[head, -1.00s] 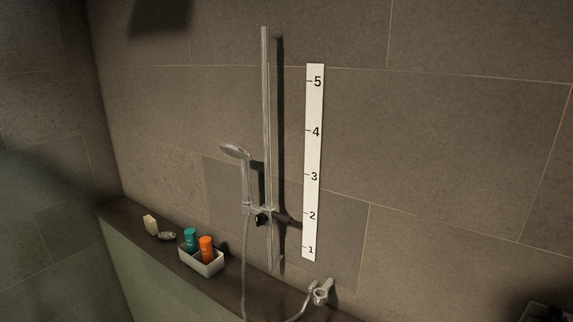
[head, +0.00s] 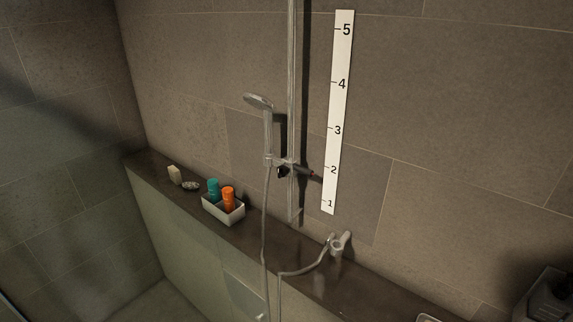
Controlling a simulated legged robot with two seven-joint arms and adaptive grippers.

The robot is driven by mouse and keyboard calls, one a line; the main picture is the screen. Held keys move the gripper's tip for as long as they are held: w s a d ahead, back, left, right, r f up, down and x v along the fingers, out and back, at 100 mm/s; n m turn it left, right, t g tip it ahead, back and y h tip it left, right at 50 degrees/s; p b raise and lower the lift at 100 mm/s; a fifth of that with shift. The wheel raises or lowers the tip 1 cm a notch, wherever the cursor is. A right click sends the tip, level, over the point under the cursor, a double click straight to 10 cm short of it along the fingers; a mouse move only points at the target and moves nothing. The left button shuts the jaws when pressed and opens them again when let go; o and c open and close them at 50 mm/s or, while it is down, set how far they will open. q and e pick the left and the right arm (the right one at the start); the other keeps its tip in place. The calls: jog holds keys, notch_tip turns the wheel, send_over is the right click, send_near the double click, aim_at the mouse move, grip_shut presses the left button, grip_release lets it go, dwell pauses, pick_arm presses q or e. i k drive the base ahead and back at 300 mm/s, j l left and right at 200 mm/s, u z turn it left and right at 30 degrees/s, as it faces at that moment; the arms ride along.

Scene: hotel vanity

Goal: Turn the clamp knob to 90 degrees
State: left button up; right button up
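The clamp knob (head: 282,171) is a small dark knob on the slider clamp (head: 277,161), low on the vertical metal rail (head: 292,80). Its exact angle is too small to tell. The clamp holds the hand shower (head: 260,101), whose head tilts to the left. A white scale strip (head: 337,110) marked 1 to 5 is on the wall right of the rail. The clamp is at about the height of mark 2. Neither of my grippers is clearly in view.
A ledge (head: 285,262) runs below the rail. It bears soap (head: 174,175), a dark oval item (head: 191,186), and a white tray (head: 223,212) with teal (head: 213,189) and orange (head: 228,199) bottles. A hose (head: 264,240) hangs down. A tap fitting (head: 338,245) is on the right.

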aim_at(283, 171)
jog(key=i+j+z, duration=0.35)
jog(key=i+z, duration=0.1)
jog(key=z, duration=0.35)
jog(key=k+l+z, duration=0.1)
jog(key=l+u, duration=0.15)
jog(key=l, duration=0.15)
jog(key=k+l+u, duration=0.15)
jog(key=l, duration=0.15)
jog(key=i+j+z, duration=0.2)
jog(key=j+z, duration=0.15)
jog(key=j, duration=0.25)
